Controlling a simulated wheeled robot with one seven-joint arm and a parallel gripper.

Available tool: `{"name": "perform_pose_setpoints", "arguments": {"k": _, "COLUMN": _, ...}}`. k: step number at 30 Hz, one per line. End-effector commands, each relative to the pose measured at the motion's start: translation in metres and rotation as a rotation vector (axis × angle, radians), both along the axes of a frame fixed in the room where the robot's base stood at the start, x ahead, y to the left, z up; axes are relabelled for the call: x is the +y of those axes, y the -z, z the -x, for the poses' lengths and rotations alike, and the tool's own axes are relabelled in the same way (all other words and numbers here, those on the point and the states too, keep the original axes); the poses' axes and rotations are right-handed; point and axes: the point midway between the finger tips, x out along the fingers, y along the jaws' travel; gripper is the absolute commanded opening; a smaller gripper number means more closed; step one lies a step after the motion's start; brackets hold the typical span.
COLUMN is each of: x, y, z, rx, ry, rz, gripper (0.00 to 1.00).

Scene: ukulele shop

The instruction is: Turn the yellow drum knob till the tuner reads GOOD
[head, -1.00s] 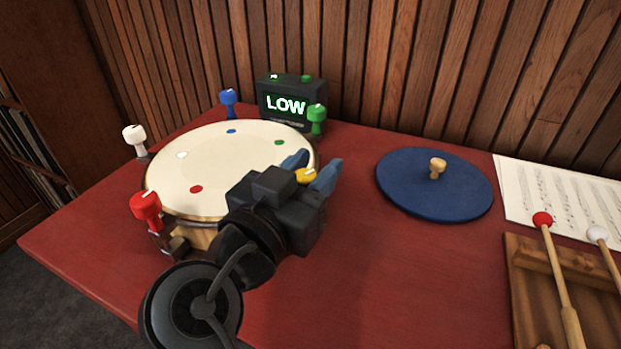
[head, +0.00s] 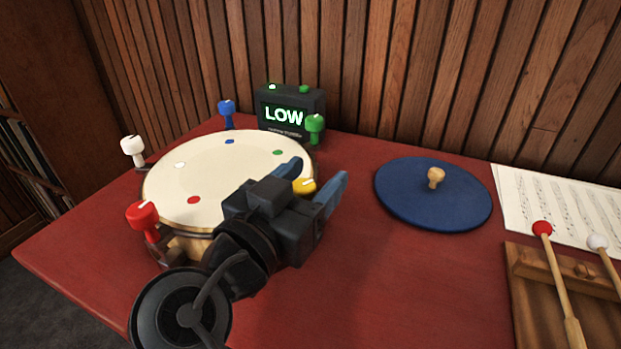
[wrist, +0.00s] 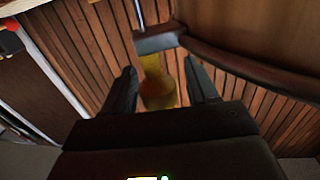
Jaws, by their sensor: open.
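The drum (head: 215,165) has a pale round head and stands on the red table. The yellow knob (head: 305,186) is at the drum's right side, partly hidden by my gripper (head: 320,178). In the wrist view the yellow knob (wrist: 158,90) lies between the two fingers of my gripper (wrist: 162,82), with gaps on both sides. My gripper is open and not closed on it. The tuner (head: 290,114) behind the drum shows LOW in pale green letters.
Blue (head: 227,108), green (head: 314,124), white (head: 132,147) and red (head: 142,215) knobs stand around the drum. A blue disc (head: 410,205) with a wooden knob lies to the right. Mallets (head: 556,280), a wooden tray (head: 530,290) and sheet music (head: 560,200) are farther right.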

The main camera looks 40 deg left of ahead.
Motion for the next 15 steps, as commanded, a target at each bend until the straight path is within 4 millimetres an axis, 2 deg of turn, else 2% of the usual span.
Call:
{"name": "perform_pose_setpoints", "arguments": {"k": 5, "x": -0.001, "y": 0.0, "z": 0.011, "rx": 0.001, "ry": -0.002, "rz": 0.0, "gripper": 0.58}}
{"name": "perform_pose_setpoints", "arguments": {"k": 15, "x": -0.006, "y": 0.0, "z": 0.063, "rx": 0.0, "ry": -0.003, "rz": 0.0, "gripper": 0.58}}
